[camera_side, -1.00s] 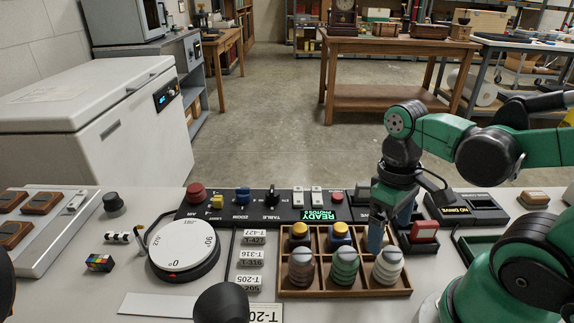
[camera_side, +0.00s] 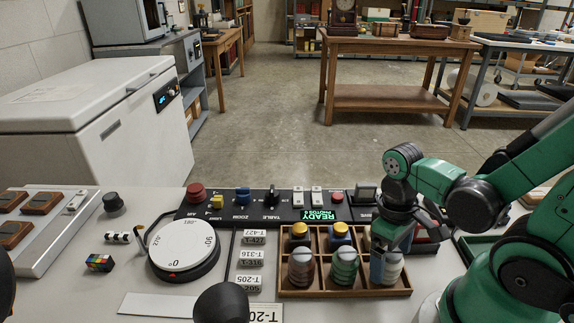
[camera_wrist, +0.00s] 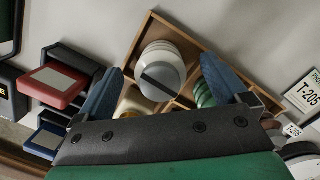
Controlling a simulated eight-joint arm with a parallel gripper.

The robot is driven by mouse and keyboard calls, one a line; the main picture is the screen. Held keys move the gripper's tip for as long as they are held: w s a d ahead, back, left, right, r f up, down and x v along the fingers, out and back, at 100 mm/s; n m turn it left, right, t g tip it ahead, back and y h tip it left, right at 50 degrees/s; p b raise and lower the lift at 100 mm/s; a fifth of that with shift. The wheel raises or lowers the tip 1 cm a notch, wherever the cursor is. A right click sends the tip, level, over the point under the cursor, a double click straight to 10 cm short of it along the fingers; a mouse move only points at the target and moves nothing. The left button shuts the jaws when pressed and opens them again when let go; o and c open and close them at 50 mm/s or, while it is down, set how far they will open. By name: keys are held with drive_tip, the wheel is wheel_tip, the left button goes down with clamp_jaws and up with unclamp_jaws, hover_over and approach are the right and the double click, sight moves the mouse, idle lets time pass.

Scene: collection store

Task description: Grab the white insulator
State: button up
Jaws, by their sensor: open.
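The white insulator (camera_side: 391,267) stands in the front right compartment of the wooden tray (camera_side: 345,293). In the wrist view the white insulator (camera_wrist: 161,68) shows from above with a grey cap, between my blue fingertips. My gripper (camera_side: 384,262) is open and low over that compartment, with a finger partly in front of the insulator in the side view. In the wrist view my gripper's fingers (camera_wrist: 162,82) are spread to either side of it. I cannot tell whether a finger touches it.
A green insulator (camera_side: 344,266) and a reddish-brown one (camera_side: 302,268) stand in the compartments to the left. Two yellow-and-blue pieces sit behind them. A black control panel (camera_side: 284,207) runs behind the tray. A red-topped block (camera_wrist: 54,84) lies outside the tray near a finger.

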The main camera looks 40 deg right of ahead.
clamp_jaws()
idle(0.3)
drive_tip(key=shift+r, duration=0.2)
